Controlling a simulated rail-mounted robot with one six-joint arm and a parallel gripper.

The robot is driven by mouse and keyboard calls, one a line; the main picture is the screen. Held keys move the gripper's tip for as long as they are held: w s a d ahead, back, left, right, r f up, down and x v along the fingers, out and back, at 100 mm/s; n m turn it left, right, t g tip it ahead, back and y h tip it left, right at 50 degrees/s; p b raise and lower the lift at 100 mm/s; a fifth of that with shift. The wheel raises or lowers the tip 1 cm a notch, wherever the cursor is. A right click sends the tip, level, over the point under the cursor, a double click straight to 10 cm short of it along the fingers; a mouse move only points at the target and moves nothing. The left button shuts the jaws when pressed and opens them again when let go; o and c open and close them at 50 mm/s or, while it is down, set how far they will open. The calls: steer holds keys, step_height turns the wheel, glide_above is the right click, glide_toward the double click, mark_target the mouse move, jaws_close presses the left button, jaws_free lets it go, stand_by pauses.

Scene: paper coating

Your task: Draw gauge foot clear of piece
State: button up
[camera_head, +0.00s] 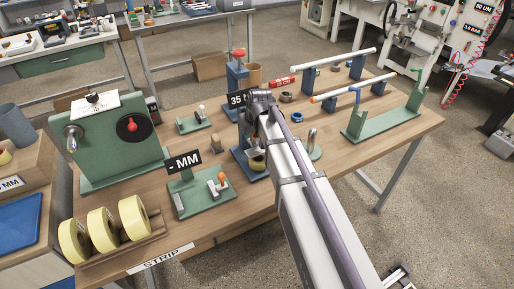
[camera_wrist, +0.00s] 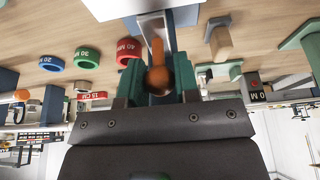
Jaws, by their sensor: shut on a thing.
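My gripper (camera_wrist: 156,82) is shut on an orange handle (camera_wrist: 156,50) in the wrist view, one finger on each side. The handle lies before a blue upright part with a pale grey strip. A green-based device (camera_head: 200,200) with a "- MM" sign (camera_head: 183,163) and an orange knob (camera_head: 222,177) stands to the left. I cannot make out a gauge foot or its contact with a piece.
Colored rings, including a red one (camera_wrist: 129,50), lie left of the gripper in the wrist view. A green winder (camera_head: 105,140), several yellow rolls (camera_head: 103,230) and a green rack (camera_head: 385,122) share the bench. The bench's near right part (camera_head: 365,152) is clear.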

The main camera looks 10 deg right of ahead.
steer(key=shift+r+p, duration=2.25)
steer(key=shift+r, duration=0.25)
steer(key=o, duration=0.9)
steer(key=shift+f, duration=0.1)
steer(key=p+v, duration=1.5)
steer(key=v, duration=0.1)
steer(key=s+f+m+g+b, duration=0.1)
steer(key=s+f+b, duration=0.3)
steer(key=s, duration=0.2)
steer(key=s+f+m+g+b, duration=0.1)
steer(key=s+f+b, duration=0.3)
steer(key=s+f, duration=0.1)
steer(key=s+f+g+h+b, duration=0.1)
steer(key=s+f+b, duration=0.3)
steer(key=s, duration=0.3)
steer(key=shift+f+m+g+b, duration=0.3)
steer(key=shift+m+g, duration=0.1)
